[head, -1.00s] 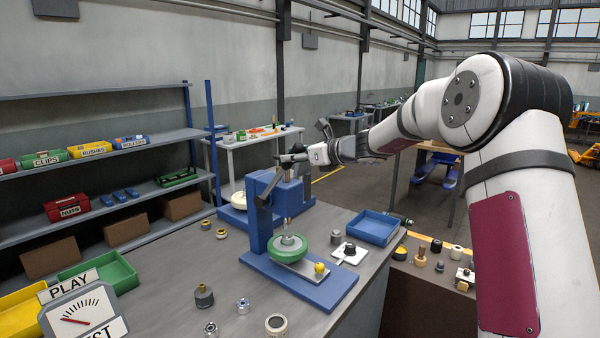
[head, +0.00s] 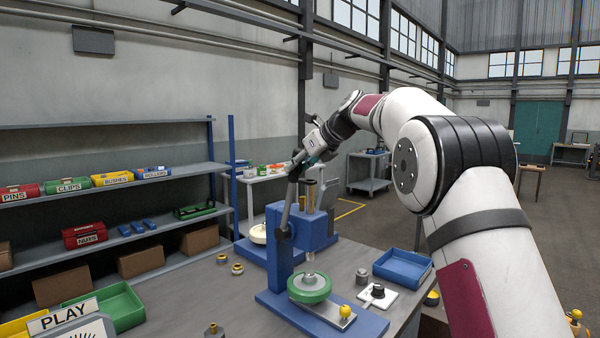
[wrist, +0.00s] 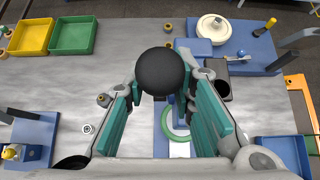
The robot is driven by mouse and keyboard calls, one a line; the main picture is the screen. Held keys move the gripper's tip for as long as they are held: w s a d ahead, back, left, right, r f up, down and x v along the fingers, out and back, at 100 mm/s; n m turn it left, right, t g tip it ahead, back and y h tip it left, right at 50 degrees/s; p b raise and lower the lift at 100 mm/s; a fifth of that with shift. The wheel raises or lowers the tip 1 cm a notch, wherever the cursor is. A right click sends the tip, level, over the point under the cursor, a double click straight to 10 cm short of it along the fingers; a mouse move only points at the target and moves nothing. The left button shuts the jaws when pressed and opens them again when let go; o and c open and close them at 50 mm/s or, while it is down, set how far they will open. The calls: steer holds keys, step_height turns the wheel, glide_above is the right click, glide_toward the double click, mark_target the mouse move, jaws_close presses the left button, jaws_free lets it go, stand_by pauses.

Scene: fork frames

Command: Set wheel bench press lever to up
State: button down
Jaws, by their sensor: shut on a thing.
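The wheel bench press (head: 278,250) is a blue frame on the bench with a green wheel (head: 309,288) on its base. Its grey lever (head: 288,207) rises steeply from the side pivot, tilted slightly right at the top. A brass-coloured ram (head: 311,194) stands above the press. My gripper (head: 299,162) is at the lever's upper end. In the wrist view, the lever's round black knob (wrist: 160,72) sits between the teal finger pads, and my gripper (wrist: 162,85) is shut on it. The knob is mostly hidden in the head view.
A blue tray (head: 402,268) and a white plate with a black knob (head: 378,293) lie right of the press. A second blue machine with a pale wheel (head: 258,234) stands behind. A green bin (head: 110,306) is at the left. The air above the press is free.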

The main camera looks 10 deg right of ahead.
steer(key=shift+w+a+r, duration=0.15)
steer(key=shift+a+r, duration=0.05)
stand_by(0.4)
steer(key=c, duration=1.3)
jaws_free()
steer(key=shift+w+f, duration=0.1)
steer(key=shift+c, duration=0.2)
steer(key=shift+d, duration=0.1)
steer(key=shift+s+d, duration=0.1)
steer(key=shift+s, duration=0.15)
steer(key=v, duration=1.1)
steer(key=shift+r, duration=0.35)
steer(key=shift+s, duration=0.1)
